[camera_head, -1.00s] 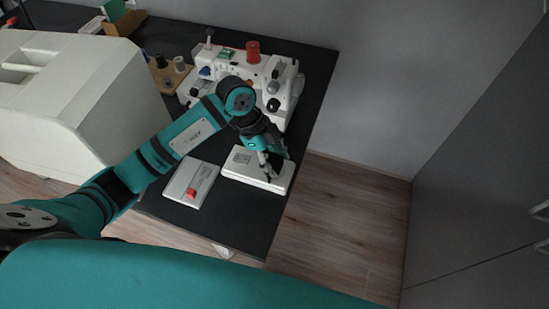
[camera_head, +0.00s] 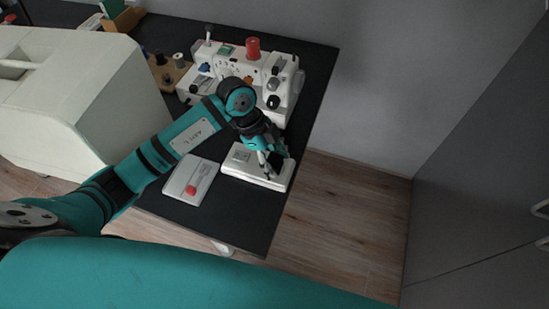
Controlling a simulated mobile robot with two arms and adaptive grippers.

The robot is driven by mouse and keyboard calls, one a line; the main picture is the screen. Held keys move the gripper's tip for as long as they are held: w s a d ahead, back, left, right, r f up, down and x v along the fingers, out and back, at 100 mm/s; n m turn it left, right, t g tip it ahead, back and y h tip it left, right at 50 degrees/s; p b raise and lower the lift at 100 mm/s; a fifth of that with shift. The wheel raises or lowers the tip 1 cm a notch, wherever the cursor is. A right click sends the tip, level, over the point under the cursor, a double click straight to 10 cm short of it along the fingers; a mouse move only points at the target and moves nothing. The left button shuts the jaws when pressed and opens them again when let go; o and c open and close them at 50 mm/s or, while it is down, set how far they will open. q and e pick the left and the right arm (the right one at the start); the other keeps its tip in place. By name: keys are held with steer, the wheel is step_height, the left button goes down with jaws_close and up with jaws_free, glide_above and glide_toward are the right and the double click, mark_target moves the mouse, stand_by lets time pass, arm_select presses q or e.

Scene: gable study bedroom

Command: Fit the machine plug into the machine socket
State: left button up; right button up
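A white sewing machine (camera_head: 228,66) with a red thread spool (camera_head: 253,49) and dark knobs stands at the back of the black table. My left gripper (camera_head: 269,168) points down over a white flat box (camera_head: 240,170) in front of the machine. Its fingertips are at or just above the right part of the box; contact is unclear. A dark shape shows beside the fingers, and I cannot tell whether it is held. I cannot make out the machine plug or the machine socket for certain. My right gripper is not in view.
A flat white case (camera_head: 182,179) with a red piece (camera_head: 191,190) lies left of the box. A large cream cover (camera_head: 110,100) fills the left. A wooden spool holder (camera_head: 168,72) stands behind. The black table (camera_head: 245,225) is bare at its front right.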

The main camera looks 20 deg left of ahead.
arm_select(q)
steer(key=o, duration=0.4)
steer(key=v, duration=0.7)
steer(key=shift+a+r, duration=0.1)
steer(key=shift+r, duration=0.2)
steer(key=shift+f, duration=0.1)
